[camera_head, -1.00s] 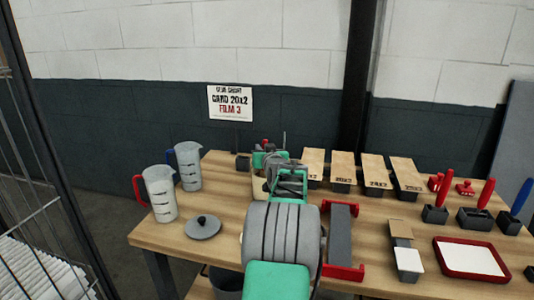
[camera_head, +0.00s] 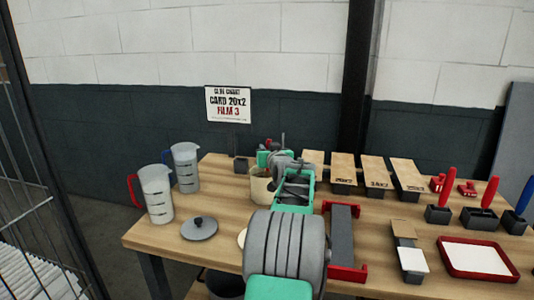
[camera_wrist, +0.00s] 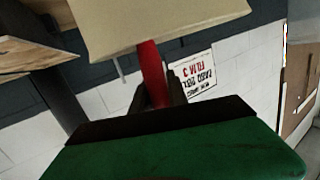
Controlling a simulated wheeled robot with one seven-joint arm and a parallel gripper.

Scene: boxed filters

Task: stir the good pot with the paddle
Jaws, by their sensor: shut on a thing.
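A cream pot (camera_head: 261,188) with brownish contents stands at the back of the table, partly hidden by my arm. A cream surface, probably the pot's side (camera_wrist: 150,22), fills the top of the wrist view, which is upside down. My gripper (camera_wrist: 158,97) is shut on a red handle (camera_wrist: 151,70), likely the paddle's. The handle runs to the cream rim, where its far end is hidden. In the head view my gripper is over or just behind the pot. I cannot tell how deep the paddle reaches.
Two measuring jugs (camera_head: 155,194) and a grey lid (camera_head: 199,228) are at the left. A grey and red rack (camera_head: 341,240) stands right of my arm. Sloped boards (camera_head: 374,172), handled tools in dark blocks (camera_head: 479,218) and a red-rimmed tray (camera_head: 442,258) are farther right. A sign (camera_head: 229,104) hangs behind.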

